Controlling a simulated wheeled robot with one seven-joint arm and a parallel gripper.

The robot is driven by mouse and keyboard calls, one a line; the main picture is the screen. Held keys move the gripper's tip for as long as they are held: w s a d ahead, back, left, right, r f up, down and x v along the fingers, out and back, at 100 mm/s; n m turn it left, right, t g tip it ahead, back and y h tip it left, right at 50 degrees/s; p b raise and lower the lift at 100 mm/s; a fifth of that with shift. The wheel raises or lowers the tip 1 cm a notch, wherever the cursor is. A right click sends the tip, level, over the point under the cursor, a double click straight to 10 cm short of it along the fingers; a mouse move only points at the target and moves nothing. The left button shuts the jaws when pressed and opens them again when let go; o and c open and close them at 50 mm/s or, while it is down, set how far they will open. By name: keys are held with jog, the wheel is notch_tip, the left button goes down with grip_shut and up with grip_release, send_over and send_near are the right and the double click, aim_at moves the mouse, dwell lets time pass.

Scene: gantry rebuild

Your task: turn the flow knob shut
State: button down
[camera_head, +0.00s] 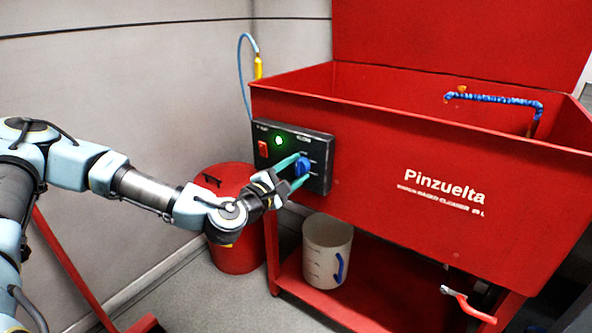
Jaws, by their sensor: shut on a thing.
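The flow knob (302,166) is blue and sits on the right part of a dark control panel (318,149) on the front of the red parts washer (400,135). My gripper (297,168) reaches the panel from the left, its teal fingers on either side of the knob and shut on it. The fingers hide part of the knob, and its exact angle is too small to read. A green light (279,141) is lit on the panel, and a red switch (263,149) is at its left.
A red lidded drum (236,250) stands on the floor behind my forearm. A pale bucket (326,235) with a blue handle stands on the lower shelf. A red-handled valve (467,303) sticks out at lower right. A blue hose (242,75) rises behind the panel.

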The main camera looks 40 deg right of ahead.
dwell(0.3)
jog(key=shift+c, duration=1.4)
grip_release()
jog(key=p+v, duration=0.1)
jog(key=v, duration=0.9)
jog(key=shift+a, duration=0.4)
